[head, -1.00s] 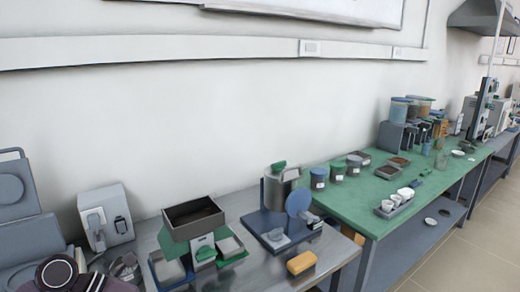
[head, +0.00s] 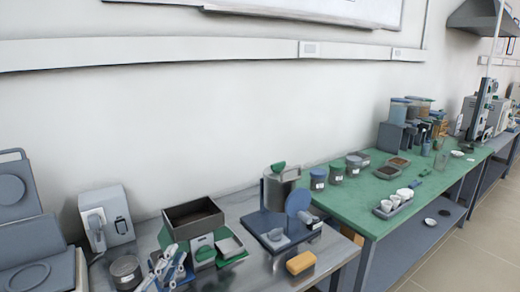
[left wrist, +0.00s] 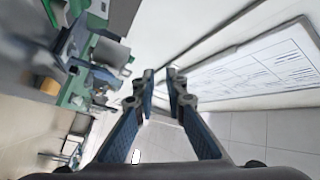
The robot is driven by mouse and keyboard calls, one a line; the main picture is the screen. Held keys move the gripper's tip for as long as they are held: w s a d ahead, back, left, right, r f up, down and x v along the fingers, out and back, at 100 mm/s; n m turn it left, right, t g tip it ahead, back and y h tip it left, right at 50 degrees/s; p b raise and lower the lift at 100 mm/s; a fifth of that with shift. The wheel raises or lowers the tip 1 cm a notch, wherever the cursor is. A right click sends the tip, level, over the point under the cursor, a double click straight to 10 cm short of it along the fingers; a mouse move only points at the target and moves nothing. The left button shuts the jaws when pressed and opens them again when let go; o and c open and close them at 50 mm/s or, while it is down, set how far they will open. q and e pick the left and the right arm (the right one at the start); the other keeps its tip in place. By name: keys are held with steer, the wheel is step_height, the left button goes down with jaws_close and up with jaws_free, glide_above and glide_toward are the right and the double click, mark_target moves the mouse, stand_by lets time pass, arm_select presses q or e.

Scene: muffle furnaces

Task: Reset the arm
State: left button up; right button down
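My left gripper (head: 168,262) shows at the bottom left of the head view, in front of the dark open box on the near bench. Its pale and blue fingers overlap part of the things there. In the left wrist view the two fingers of the left gripper (left wrist: 162,76) stand apart with a clear gap and nothing between them. They are tilted over the room, with the wall on the right and floor below. My right gripper is in neither view.
The dark box (head: 192,213), a yellow block (head: 300,262) and a blue-based device (head: 272,226) stand on the near grey bench. A green bench (head: 350,213) with jars and a cup tray (head: 392,207) lies to the right. A grey plug unit (head: 107,215) stands at left.

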arm_select(q)
steer(key=s+a+f+n+g+y, duration=0.2)
steer(key=s+f+n, duration=0.1)
steer(key=f, duration=0.2)
steer(key=s+a+f+n+g+y, duration=0.1)
steer(key=s+f+n+g, duration=0.2)
steer(key=f, duration=0.3)
steer(key=s+a+f+n+g+y, duration=0.2)
steer(key=s+f+n, duration=0.1)
steer(key=f, duration=0.2)
steer(key=shift+a+f+y, duration=0.3)
steer(key=s+d+f+n+g+h, duration=0.1)
steer(key=s+d+f+n+g, duration=0.1)
steer(key=s+f+g, duration=0.6)
steer(key=s+d+f+n+g+h, duration=0.1)
steer(key=s+d+f, duration=0.2)
steer(key=s, duration=1)
step_height(320, 180, down, 26)
steer(key=s+f+g, duration=0.1)
steer(key=s+a+f, duration=0.1)
steer(key=s+f, duration=0.7)
steer(key=s+a+f+g, duration=0.1)
steer(key=s+a+f, duration=0.1)
steer(key=s+f, duration=0.5)
steer(key=shift+s+a+f+g, duration=0.3)
steer(key=shift+s+f, duration=0.1)
steer(key=shift+s, duration=0.7)
